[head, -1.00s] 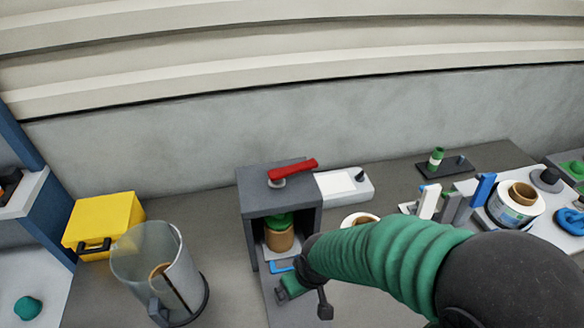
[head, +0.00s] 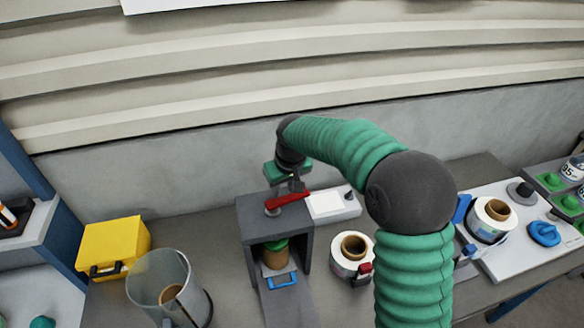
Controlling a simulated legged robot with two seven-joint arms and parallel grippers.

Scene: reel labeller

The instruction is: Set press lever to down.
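The press is a dark grey open-fronted box (head: 244,224) on the bench. Its red press lever (head: 288,201) lies across the top, running from a pale pivot at left to the right and slightly up in the picture. My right gripper (head: 297,186) hangs just above the lever's right end, its fingers at or very near it. I cannot tell whether they touch it or how far apart they are. Inside the press stands a brown jar with a green lid (head: 275,255), on a slide with a blue handle (head: 283,280). My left gripper is out of view.
A white pad device (head: 333,204) sits right of the press. A label reel (head: 352,258) stands nearer, beside my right arm. A yellow case (head: 112,247) and a clear bin (head: 160,285) are to the left. Another reel (head: 491,220) and blue parts are at right.

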